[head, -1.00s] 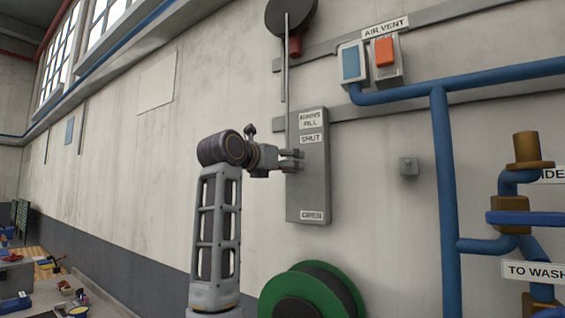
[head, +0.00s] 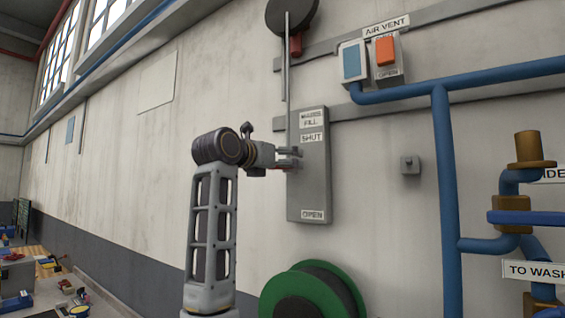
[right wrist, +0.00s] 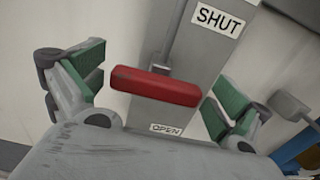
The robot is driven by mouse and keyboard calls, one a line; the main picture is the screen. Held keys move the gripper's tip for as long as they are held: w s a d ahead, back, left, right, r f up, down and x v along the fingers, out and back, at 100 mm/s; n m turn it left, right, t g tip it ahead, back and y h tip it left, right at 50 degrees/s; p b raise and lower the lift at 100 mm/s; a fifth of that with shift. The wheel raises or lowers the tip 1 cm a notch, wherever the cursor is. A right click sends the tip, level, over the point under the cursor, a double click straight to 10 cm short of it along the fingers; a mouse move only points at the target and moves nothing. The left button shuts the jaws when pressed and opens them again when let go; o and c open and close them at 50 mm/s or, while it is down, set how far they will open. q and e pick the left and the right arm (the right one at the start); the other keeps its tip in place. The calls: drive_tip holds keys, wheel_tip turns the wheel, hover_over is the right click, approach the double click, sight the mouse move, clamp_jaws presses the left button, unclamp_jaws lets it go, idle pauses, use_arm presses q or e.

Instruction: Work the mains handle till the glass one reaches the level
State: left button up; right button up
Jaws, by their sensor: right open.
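The mains handle is a red bar (right wrist: 155,87) on a grey upright panel (head: 308,200). The panel is labelled MAINS FILL, with SHUT above and OPEN at the bottom. In the right wrist view the bar lies between SHUT and OPEN. My right gripper (head: 293,158) is at the panel, below SHUT. It is open, its green-padded fingers (right wrist: 155,88) apart on either side of the bar, with gaps at both ends. In the head view the fingers largely hide the handle. My left gripper is not in view. I cannot make out a glass or its level mark.
A blue and an orange switch box (head: 387,57) hang under the AIR VENT label. Blue pipes (head: 442,150) run at the right. A green reel (head: 313,290) stands below the panel. A dark disc (head: 291,15) with a hanging rod is above.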

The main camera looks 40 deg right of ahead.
drive_tip(key=v, duration=1)
drive_tip(key=shift+a, duration=0.35)
drive_tip(key=shift+d, duration=0.1)
